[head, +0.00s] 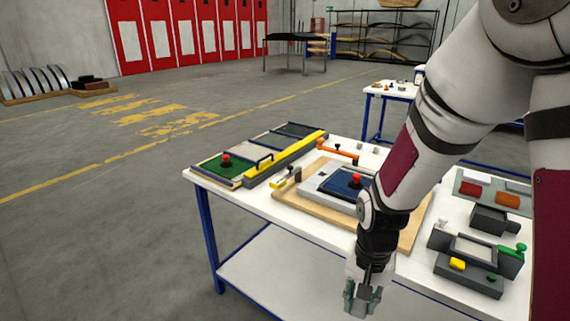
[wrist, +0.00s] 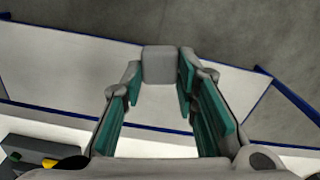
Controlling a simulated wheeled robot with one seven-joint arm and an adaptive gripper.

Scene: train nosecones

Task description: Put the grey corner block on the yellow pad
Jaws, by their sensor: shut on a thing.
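My gripper (head: 362,298) hangs at the bottom of the head view, by the table's front edge. In the wrist view its teal-padded fingers (wrist: 159,82) are shut on the grey corner block (wrist: 159,65), a plain grey piece with rounded edges at the fingertips. The block is hard to make out in the head view. A small yellow piece (head: 457,264) lies on the grey fixture at the right, and a yellow patch (wrist: 50,163) shows at the lower left of the wrist view. I cannot tell for certain which yellow surface is the pad.
The white table (head: 300,228) has blue legs and a lower shelf (head: 265,262). A wooden board (head: 300,200) carries a fixture with a red knob. A long yellow bar (head: 300,155) lies at the left. The grey fixture (head: 478,284) has a green knob.

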